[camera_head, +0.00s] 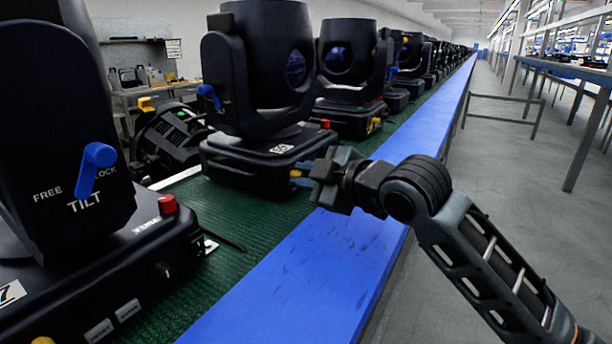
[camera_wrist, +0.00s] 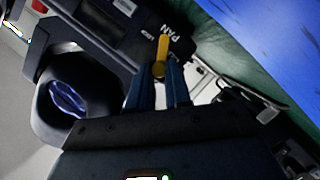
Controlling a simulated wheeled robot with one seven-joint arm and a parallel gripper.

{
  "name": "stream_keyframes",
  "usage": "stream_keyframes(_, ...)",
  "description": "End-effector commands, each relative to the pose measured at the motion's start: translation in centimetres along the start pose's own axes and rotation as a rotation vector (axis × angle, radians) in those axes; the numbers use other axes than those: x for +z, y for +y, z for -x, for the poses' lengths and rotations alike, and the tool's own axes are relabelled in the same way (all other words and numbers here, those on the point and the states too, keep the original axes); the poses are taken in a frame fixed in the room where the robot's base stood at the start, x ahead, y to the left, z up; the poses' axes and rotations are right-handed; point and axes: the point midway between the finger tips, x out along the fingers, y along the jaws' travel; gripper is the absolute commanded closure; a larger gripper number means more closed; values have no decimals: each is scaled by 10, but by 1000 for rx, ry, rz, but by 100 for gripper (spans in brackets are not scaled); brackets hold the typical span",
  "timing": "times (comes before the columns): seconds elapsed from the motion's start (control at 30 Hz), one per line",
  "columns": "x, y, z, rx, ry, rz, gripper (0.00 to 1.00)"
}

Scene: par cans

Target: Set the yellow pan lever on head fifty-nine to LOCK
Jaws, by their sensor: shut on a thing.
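Head fifty-nine (camera_head: 262,60) is a black moving-head light on the green belt. Its small base label looks like 59 but is hard to read. Its yellow pan lever (camera_wrist: 161,50) shows in the wrist view beside the word PAN, with smaller lettering to its left that I cannot read surely. Which mark it points to is unclear. My gripper (camera_wrist: 158,74) has its two blue fingers shut on the lever's rounded near end. In the head view my gripper (camera_head: 301,178) is at the base's right front corner, mostly hiding the lever.
A nearer head (camera_head: 60,120) stands at left with a blue tilt lever (camera_head: 94,168) and a red knob (camera_head: 167,204). More heads (camera_head: 350,70) line the green belt (camera_head: 230,222) behind. The blue rail (camera_head: 300,290) runs along its right side. The grey aisle at right is open.

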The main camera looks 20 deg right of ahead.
Motion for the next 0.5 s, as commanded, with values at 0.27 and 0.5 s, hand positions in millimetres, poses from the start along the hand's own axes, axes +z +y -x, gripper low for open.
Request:
stream_keyframes(0.27,0,0,0,-2,0,-1,100)
stream_keyframes(0.5,0,2,0,-17,-1,-38,100)
